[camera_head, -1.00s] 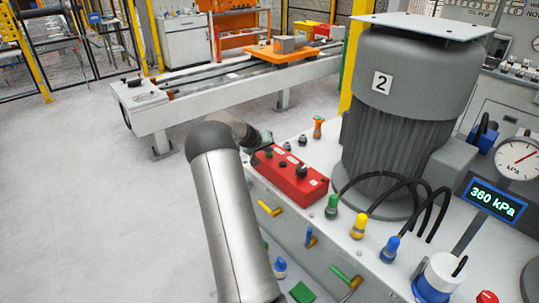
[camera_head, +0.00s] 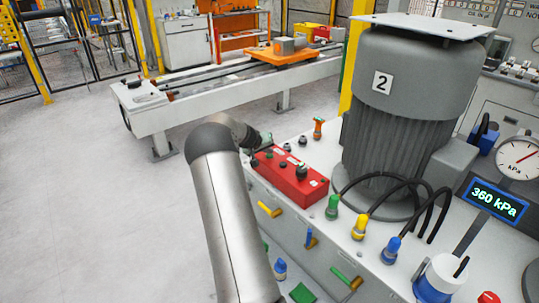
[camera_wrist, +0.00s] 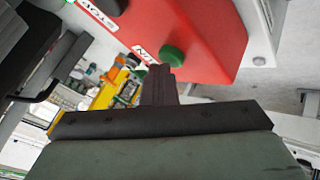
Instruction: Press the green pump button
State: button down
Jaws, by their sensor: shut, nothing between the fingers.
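The green pump button (camera_wrist: 172,55) is a round cap on the red control box (camera_wrist: 205,25), beside a label reading "RUN" in the wrist view. My gripper (camera_wrist: 158,72) is shut and empty. Its fingertips appear just below and left of the green button; I cannot tell whether they touch. In the head view the red box (camera_head: 296,181) sits on the bench's left end, with dark knobs on top. My gripper (camera_head: 262,139) is at its far left end there, and the green button is not discernible.
A large grey motor (camera_head: 398,120) marked 2 stands right of the box. Green, yellow and blue connectors (camera_head: 359,227) with black hoses line its front. A display (camera_head: 493,198) reads 360 kPa. An orange-handled valve (camera_head: 318,129) stands behind the box. Open floor lies left.

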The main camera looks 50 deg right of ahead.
aim_at(268, 156)
jog(key=shift+r, duration=0.75)
jog(key=shift+r+p, duration=1.1)
jog(key=shift+r, duration=1.4)
